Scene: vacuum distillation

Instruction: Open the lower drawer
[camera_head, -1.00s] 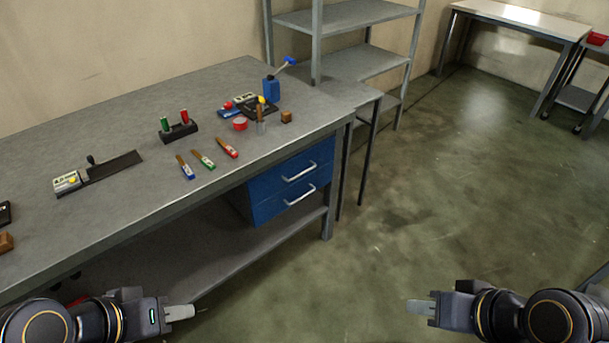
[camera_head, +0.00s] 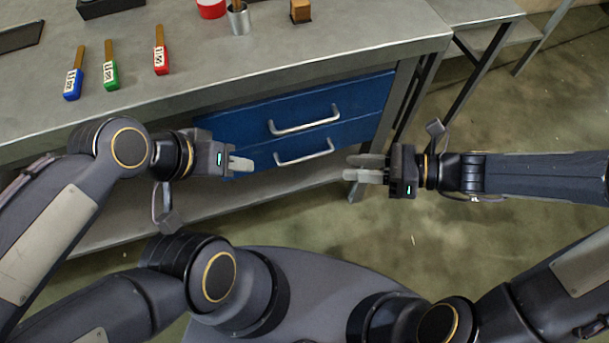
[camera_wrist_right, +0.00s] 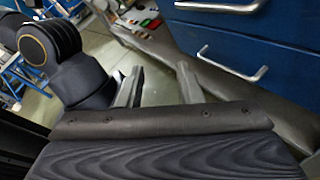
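The blue lower drawer (camera_head: 360,131) sits under the workbench top, flush with the upper drawer, and looks closed. Its silver bar handle (camera_head: 304,153) is in clear view. The handle also shows in the right wrist view (camera_wrist_right: 232,66), beyond the fingers. My right gripper (camera_head: 365,168) is open and empty, a little right of the lower handle and apart from it. The right wrist view shows a gap between its fingers (camera_wrist_right: 160,88). My left gripper (camera_head: 241,162) is left of the handle, in front of the drawers' left part, with no object visible in it. Its finger gap is unclear.
The upper drawer (camera_head: 255,116) and its handle (camera_head: 305,121) are just above. The workbench top (camera_head: 250,60) overhangs them and carries blue, green and red labelled tools. A lower shelf (camera_head: 275,188) runs beneath. The floor (camera_head: 490,250) at right is open.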

